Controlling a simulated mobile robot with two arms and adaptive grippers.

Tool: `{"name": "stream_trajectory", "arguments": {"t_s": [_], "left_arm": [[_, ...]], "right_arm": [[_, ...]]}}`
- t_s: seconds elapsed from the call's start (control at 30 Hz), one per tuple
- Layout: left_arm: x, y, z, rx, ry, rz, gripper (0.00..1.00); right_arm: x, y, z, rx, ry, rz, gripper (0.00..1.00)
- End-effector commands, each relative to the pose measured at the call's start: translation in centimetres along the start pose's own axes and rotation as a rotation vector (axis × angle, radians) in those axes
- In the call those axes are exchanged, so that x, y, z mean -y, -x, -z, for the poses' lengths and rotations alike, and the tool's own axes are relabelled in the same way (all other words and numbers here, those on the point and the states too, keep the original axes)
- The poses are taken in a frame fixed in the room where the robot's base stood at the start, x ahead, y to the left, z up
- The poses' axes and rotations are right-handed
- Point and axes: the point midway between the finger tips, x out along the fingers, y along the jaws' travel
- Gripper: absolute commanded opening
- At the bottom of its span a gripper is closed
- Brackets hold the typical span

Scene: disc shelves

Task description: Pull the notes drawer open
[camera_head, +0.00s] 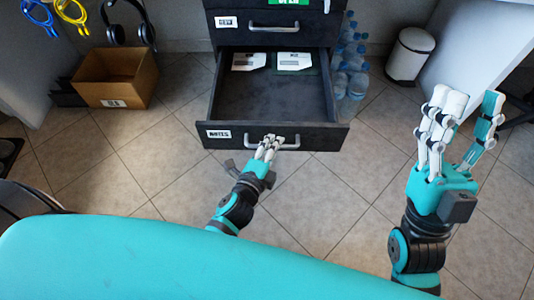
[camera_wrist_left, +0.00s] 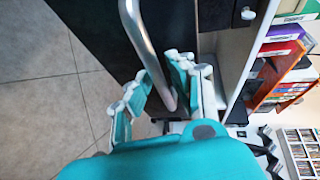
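The notes drawer (camera_head: 275,136) is a black drawer with a white "NOTES" label on its front, and it stands pulled well out of the cabinet. Its grey bar handle (camera_head: 290,146) also shows in the left wrist view (camera_wrist_left: 138,30). My left gripper (camera_head: 268,145) is at the left part of this handle. In the left wrist view its fingers (camera_wrist_left: 163,82) lie on both sides of the bar and close on it. My right gripper (camera_head: 464,125) is raised at the right, with its fingers apart and empty, away from the drawer.
Two white-labelled items (camera_head: 293,61) lie at the back of the open drawer. Closed drawers (camera_head: 275,27) are above it. A cardboard box (camera_head: 115,77) stands left, bottles (camera_head: 350,65) and a white bin (camera_head: 409,55) right. Tiled floor in front is clear.

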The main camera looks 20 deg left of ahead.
Motion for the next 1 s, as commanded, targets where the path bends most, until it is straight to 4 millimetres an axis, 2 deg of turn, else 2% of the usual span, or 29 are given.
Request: {"name": "stream_trajectory", "arguments": {"t_s": [0.17, 0.4, 0.53, 0.7, 1.0], "left_arm": [[-0.2, 2.9, 0.0, 0.002, 0.002, -0.005, 0.21], [-0.2, 8.0, 0.0, 0.004, 0.002, -0.006, 0.21], [-0.2, 10.1, -0.1, 0.004, 0.002, -0.006, 0.21], [-0.1, 11.5, -0.1, 0.003, 0.000, -0.003, 0.21], [-0.1, 11.7, 0.0, 0.001, -0.002, -0.002, 0.21]], "right_arm": [[0.0, 0.0, 0.0, 0.000, 0.000, 0.000, 0.40], [0.0, 0.0, 0.1, -0.001, -0.001, 0.000, 0.40], [0.0, 0.0, 0.1, -0.001, -0.001, 0.000, 0.40], [0.0, 0.0, 0.1, -0.001, -0.001, 0.000, 0.40], [0.0, 0.0, 0.1, -0.001, -0.001, 0.000, 0.40]]}}
